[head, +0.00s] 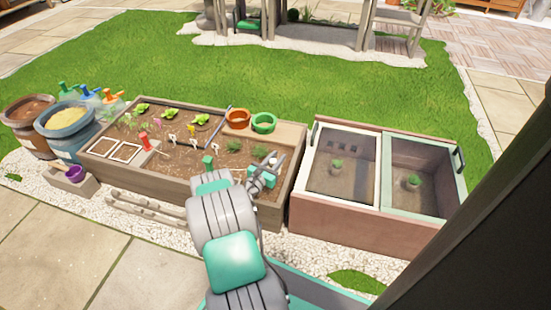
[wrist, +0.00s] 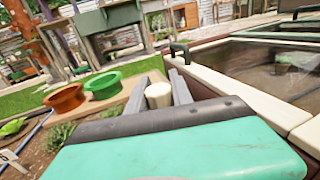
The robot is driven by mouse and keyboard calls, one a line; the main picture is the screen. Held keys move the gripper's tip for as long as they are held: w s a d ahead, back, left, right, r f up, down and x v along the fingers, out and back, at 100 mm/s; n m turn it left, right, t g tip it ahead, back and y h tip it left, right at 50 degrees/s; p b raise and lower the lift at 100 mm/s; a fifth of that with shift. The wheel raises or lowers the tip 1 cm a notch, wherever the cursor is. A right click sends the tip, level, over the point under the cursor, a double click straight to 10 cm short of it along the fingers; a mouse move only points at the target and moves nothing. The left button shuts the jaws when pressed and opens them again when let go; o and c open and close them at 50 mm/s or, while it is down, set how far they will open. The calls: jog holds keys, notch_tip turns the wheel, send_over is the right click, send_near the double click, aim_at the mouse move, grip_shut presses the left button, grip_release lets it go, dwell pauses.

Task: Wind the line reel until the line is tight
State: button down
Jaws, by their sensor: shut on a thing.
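My gripper (head: 273,163) is over the right end of the wooden planter bed. In the wrist view my gripper (wrist: 159,92) has its two grey fingers closed on either side of a cream round knob (wrist: 158,95), which I take to be the line reel's crank handle. The rest of the reel is hidden behind my gripper's teal body.
The planter bed (head: 180,188) holds seedlings, white labels, an orange pot (head: 238,118) and a green pot (head: 264,122). A cold frame (head: 340,226) with glazed lids stands close on the right. Two large urns stand at the far left.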

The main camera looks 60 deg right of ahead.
jog(key=shift+s+a+m+g+y, duration=0.15)
jog(key=shift+m+g+y, duration=0.1)
jog(key=shift+m+g, duration=0.45)
jog(key=shift+s+d+m+g+y, duration=0.15)
jog(key=shift+m+g, duration=0.3)
jog(key=shift+g, duration=0.6)
jog(key=shift+s+a+m+g+y, duration=0.15)
jog(key=shift+m+g+y, duration=0.15)
jog(key=shift+m+g, duration=0.4)
jog(key=shift+g, duration=0.35)
jog(key=c, duration=1.1)
grip_release()
jog(key=shift+c, duration=0.2)
